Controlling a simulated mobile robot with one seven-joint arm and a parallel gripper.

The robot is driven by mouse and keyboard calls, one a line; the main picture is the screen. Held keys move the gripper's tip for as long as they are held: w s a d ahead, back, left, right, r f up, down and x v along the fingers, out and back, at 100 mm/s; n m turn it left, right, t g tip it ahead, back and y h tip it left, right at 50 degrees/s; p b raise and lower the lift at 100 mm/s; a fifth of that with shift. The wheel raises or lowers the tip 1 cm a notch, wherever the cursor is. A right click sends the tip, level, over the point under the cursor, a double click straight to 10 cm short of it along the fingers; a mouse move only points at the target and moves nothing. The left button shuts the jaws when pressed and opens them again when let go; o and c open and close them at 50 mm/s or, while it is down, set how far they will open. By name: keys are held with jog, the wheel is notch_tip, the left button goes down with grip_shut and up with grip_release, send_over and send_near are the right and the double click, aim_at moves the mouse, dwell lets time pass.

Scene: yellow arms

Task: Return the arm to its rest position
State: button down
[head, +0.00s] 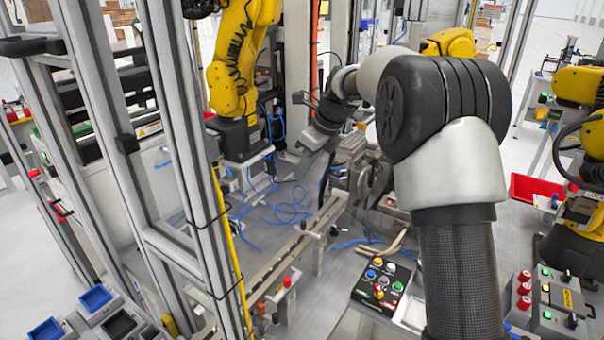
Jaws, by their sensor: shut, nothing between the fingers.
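My arm, white-grey with black joints, rises from the bottom right of the head view and bends away toward the middle of the work cell.
A yellow robot arm (232,75) stands left of my gripper. Aluminium frame posts (185,130) rise at the left. A button panel (380,284) is below my forearm. More yellow arms (578,85) and a red bin (535,188) are at the right. Blue cables (290,208) lie on the cell floor.

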jog(key=s+d+r+n+t+h, duration=0.1)
jog(key=s+d+r+n, duration=0.25)
jog(key=s, duration=0.25)
jog(key=s+d+r+n, duration=0.2)
jog(key=s+r+n, duration=0.25)
jog(key=s, duration=0.25)
jog(key=s+d+r+n+t+h, duration=0.1)
jog(key=s+d+r+n, duration=0.1)
jog(key=s+r+n, duration=0.3)
jog(key=s+d+f+n+h, duration=0.1)
jog(key=s+d+f+n, duration=0.2)
jog(key=s, duration=0.7)
jog(key=s+d+f+n+t+h, duration=0.1)
jog(key=s+d+f+n, duration=0.2)
jog(key=s+n, duration=0.5)
jog(key=shift+s, duration=1.2)
jog(key=shift+d, duration=0.1)
